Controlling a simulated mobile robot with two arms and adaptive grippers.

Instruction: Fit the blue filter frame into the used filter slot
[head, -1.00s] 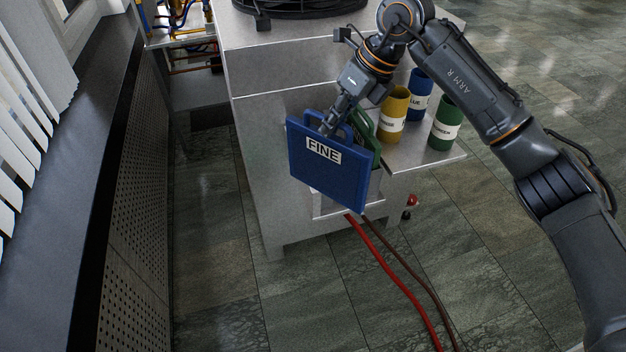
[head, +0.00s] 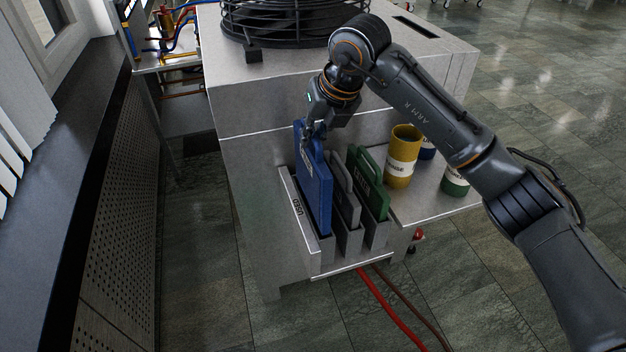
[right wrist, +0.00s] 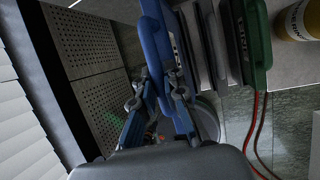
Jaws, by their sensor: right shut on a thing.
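The blue filter frame (head: 318,196) stands near upright, edge-on, at the left compartment of the rack, whose wall reads "USED" (head: 298,208). Its lower edge is at the mouth of this used slot; I cannot tell how deep it sits. My right gripper (head: 312,132) is shut on the frame's top handle. In the right wrist view the blue frame (right wrist: 156,48) passes between the gripper's fingers (right wrist: 158,95). My left gripper is not in view.
A grey frame (head: 345,196) and a green frame (head: 370,185) stand in the neighbouring slots to the right. Yellow (head: 402,165), blue and green canisters stand on the side shelf. A dark perforated panel (head: 115,200) runs along the left. Red hose lies on the floor.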

